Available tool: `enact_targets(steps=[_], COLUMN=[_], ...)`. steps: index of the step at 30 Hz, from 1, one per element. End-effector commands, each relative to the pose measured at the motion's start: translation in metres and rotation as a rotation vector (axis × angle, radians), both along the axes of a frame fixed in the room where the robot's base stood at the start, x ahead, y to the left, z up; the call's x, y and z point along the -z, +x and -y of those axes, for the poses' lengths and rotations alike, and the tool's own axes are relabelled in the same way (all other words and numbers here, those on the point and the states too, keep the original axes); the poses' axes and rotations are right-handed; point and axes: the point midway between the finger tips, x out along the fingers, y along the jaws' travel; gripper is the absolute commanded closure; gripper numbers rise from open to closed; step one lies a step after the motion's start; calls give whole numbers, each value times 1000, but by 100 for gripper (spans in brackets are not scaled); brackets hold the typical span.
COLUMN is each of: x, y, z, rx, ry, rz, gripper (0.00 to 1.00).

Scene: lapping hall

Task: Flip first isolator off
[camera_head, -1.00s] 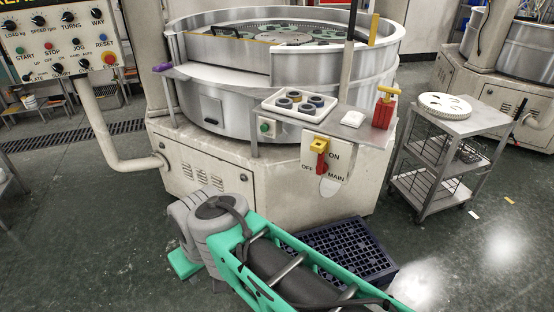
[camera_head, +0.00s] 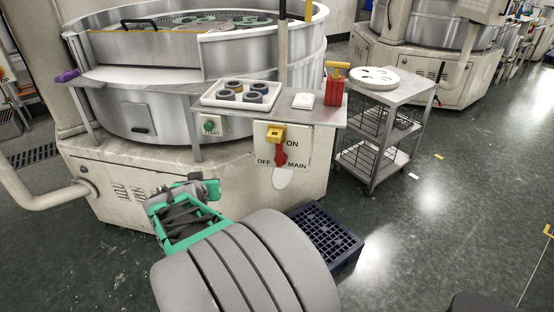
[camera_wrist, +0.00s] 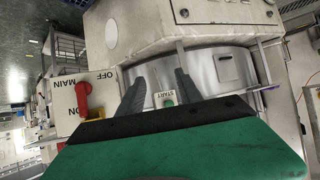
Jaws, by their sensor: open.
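The isolator is a pale panel (camera_head: 296,140) marked ON, OFF and MAIN, on the front of the lapping machine below the shelf. Its red handle (camera_head: 281,156) stands roughly upright, with a yellow piece (camera_head: 275,133) at its upper end. In the wrist view the panel (camera_wrist: 68,100) and red handle (camera_wrist: 83,98) appear upside down, left of my fingers. My gripper (camera_wrist: 160,78) is open and empty, with two dark fingers apart. In the head view my arm's end is low and left of the isolator, not touching it; the fingers are hard to make out there.
A green START button (camera_head: 209,127) sits left of the isolator. The shelf above carries a white tray (camera_head: 240,104) of rings and a red bottle (camera_head: 334,90). A trolley (camera_head: 398,95) stands right. A dark blue crate (camera_head: 335,238) lies on the floor below.

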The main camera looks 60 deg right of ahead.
Motion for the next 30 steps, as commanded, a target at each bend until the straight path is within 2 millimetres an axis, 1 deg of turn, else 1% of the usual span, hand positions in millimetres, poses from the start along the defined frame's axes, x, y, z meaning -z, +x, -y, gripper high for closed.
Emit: enact_targets(steps=[1,2,3,4,6,9,11,14,18,22,25,30], x=[21,20,18,17,12,6,2,-1,-1,-1,0,0], y=[-28,-45,-66,-82,-111,-133,-137,-135,-129,-123,-121,-119], z=[55,82,110,127,153,168,174,186,213,235,244,247], rx=[127,185,245,280,329,355,359,361,361,360,359,357], ry=[-98,-163,-245,-302,-409,-498,-519,-524,-523,-522,-522,-523], rz=[59,96,137,159,196,220,227,226,227,226,226,228], gripper=[58,58,58,58,58,58,58,58,58,58,58,58])
